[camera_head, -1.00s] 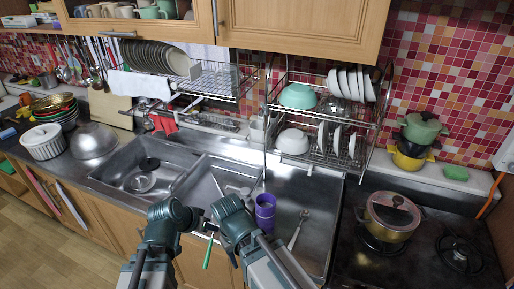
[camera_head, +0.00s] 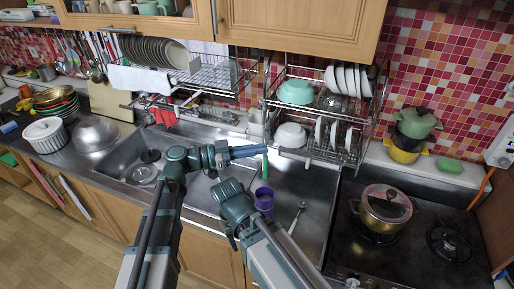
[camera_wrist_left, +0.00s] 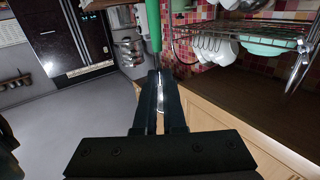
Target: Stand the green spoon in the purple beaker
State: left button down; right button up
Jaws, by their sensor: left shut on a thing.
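The green spoon (camera_head: 265,168) hangs upright from my left gripper (camera_head: 262,150), which is shut on it. In the head view its lower end appears just above the purple beaker (camera_head: 264,203); I cannot tell its exact height over the opening. The left wrist view shows the green handle (camera_wrist_left: 153,22) beyond the closed fingers (camera_wrist_left: 157,85). The beaker stands upright on the sink's metal surface, partly hidden by my right arm. My right gripper (camera_head: 232,240) is low in front of the counter edge; its jaws are too small to read.
A metal ladle (camera_head: 299,214) lies right of the beaker. A dish rack (camera_head: 318,150) with bowls and plates hangs behind. A pot (camera_head: 384,212) sits on the stove at the right. The sink basin (camera_head: 125,165) is to the left.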

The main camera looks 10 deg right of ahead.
pick_arm(q)
jog(key=shift+f, duration=0.15)
notch_tip(320, 180, down, 17)
jog(key=b, duration=1.7)
dwell(0.3)
jog(key=c, duration=0.9)
grip_release()
jog(key=a, duration=1.4)
